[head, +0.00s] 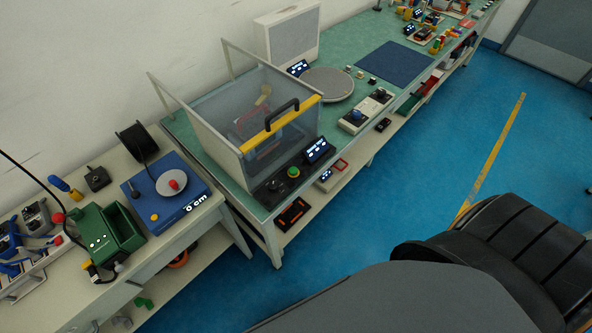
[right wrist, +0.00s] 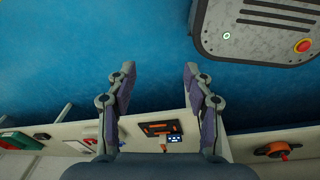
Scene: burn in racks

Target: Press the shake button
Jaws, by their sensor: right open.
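A clear-walled box (head: 232,108) with a yellow front edge and a black handle (head: 283,113) stands on the green-topped bench. On the panel at its front are a green round button (head: 293,172), a dark knob or button (head: 273,185) and a small lit display (head: 318,151). No label reading "shake" is legible, so I cannot tell which control is the shake button. My right gripper (right wrist: 159,72) is open and empty in the right wrist view, over the blue floor and apart from the bench. My left gripper is not in view.
A blue scale (head: 150,205) and a green device (head: 105,232) stand on the left bench. A round grey plate (head: 327,85) and a control box (head: 367,111) lie beyond the clear box. An orange-and-black item (head: 292,214) lies on the lower shelf. The blue floor (head: 440,150) in front is open.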

